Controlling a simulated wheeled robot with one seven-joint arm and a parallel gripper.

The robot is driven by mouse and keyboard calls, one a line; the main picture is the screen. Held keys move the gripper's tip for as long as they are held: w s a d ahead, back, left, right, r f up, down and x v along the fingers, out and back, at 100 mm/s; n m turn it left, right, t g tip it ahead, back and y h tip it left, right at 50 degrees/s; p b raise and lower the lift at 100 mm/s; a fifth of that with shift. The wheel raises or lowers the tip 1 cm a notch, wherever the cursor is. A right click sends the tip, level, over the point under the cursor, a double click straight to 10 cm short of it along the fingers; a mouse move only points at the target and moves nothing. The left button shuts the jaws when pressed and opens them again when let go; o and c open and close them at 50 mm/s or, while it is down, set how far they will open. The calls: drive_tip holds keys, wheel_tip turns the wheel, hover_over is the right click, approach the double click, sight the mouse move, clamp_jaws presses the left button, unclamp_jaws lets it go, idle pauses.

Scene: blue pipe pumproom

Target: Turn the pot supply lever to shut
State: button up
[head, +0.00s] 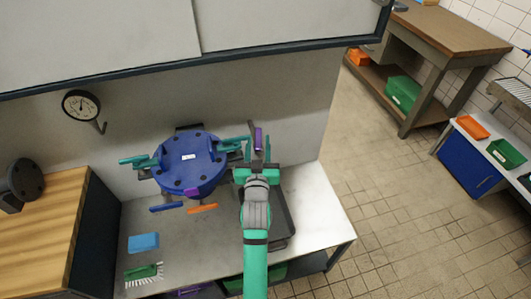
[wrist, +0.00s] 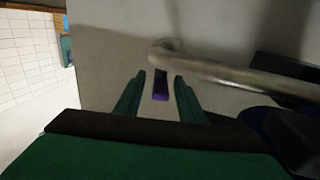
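A round blue pot-like body (head: 190,165) with a small white label stands against the grey wall panel. No readable label tells which is the pot supply lever. In the wrist view, my gripper (wrist: 158,98) is open, its two teal fingers apart. The purple end (wrist: 161,88) shows between them with gaps on both sides; whether it is at fingertip depth I cannot tell.
A metal pipe (wrist: 235,70) crosses close beyond the fingers. A gauge (head: 81,105) hangs on the wall. A blue sponge (head: 143,242) and green brush (head: 143,271) lie on the counter (head: 330,235). A wooden cabinet (head: 45,215) stands left.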

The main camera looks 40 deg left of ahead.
drive_tip(key=shift+w+d+n+g+y, duration=0.1)
drive_tip(key=shift+w+n+g+y, duration=0.05)
drive_tip(key=shift+n+g+y, duration=0.6)
drive_tip(key=shift+w+d+n+g+y, duration=0.1)
drive_tip(key=shift+n+g+y, duration=0.5)
drive_tip(key=shift+y, duration=0.25)
drive_tip(key=shift+s+d+n+g+y, duration=0.15)
drive_tip(key=shift+n+g+y, duration=0.1)
drive_tip(key=shift+g+y, duration=0.1)
drive_tip(key=v, duration=1)
drive_tip(key=s+d+f+m+t+h, duration=0.1)
drive_tip(key=s+d+f+m+h, duration=0.2)
drive_tip(key=d+f, duration=0.3)
drive_tip(key=s+d+f+m+t+h, duration=0.2)
drive_tip(key=s+d+f+h, duration=0.3)
drive_tip(key=d, duration=0.6)
drive_tip(key=shift+s+d+f+m, duration=0.3)
drive_tip(key=shift+s+m, duration=0.2)
drive_tip(key=shift+m, duration=0.3)
